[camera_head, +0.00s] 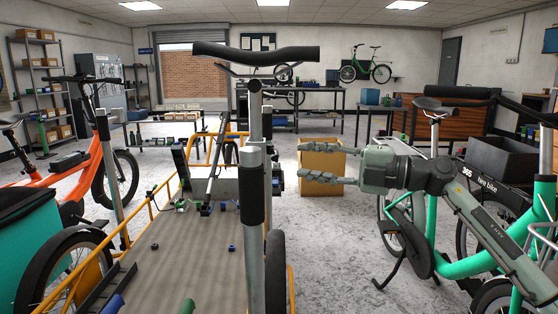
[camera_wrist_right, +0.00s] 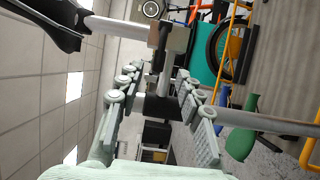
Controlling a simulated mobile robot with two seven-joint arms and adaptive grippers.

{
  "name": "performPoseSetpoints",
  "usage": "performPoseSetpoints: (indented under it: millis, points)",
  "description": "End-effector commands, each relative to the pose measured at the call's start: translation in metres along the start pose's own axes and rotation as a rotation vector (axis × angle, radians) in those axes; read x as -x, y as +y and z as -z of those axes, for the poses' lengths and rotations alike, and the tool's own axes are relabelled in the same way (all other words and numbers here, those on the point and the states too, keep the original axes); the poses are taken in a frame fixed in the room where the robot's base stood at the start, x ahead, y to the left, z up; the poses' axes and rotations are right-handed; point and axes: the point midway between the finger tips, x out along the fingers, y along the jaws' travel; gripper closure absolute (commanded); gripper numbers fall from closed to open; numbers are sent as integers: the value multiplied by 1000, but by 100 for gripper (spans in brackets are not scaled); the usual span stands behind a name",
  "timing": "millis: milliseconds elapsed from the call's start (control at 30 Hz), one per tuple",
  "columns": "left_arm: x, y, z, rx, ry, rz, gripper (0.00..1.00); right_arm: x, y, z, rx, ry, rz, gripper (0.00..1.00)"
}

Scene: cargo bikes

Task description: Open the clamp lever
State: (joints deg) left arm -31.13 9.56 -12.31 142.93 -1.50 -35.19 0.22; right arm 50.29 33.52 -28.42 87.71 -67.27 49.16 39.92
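The clamp (camera_head: 252,155) is a silver collar on the upright post below the black handlebar. A silver lever with a black grip (camera_head: 253,197) appears to belong to it; in the head view it hangs below the collar in front of the post. In the right wrist view the black grip (camera_wrist_right: 158,107) shows beyond and between my fingers, and the tan and black collar (camera_wrist_right: 168,36) is above it. My right gripper (camera_head: 302,163) is open and empty, to the right of the post, its fingers pointing left with a visible gap to the lever. My left gripper is not in view.
The black handlebar (camera_head: 255,55) spans the top of the post. A wooden cargo deck (camera_head: 180,260) with an orange frame lies at left. A green bike (camera_head: 470,265) stands under my right arm. An orange bike (camera_head: 75,170) stands at left. A cardboard box (camera_head: 320,180) is behind my gripper.

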Motion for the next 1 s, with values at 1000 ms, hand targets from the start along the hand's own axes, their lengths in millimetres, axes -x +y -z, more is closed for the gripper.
performPoseSetpoints:
  millis: [1000]
  points:
    - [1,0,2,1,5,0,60,-77,0,1,6,4,8,74]
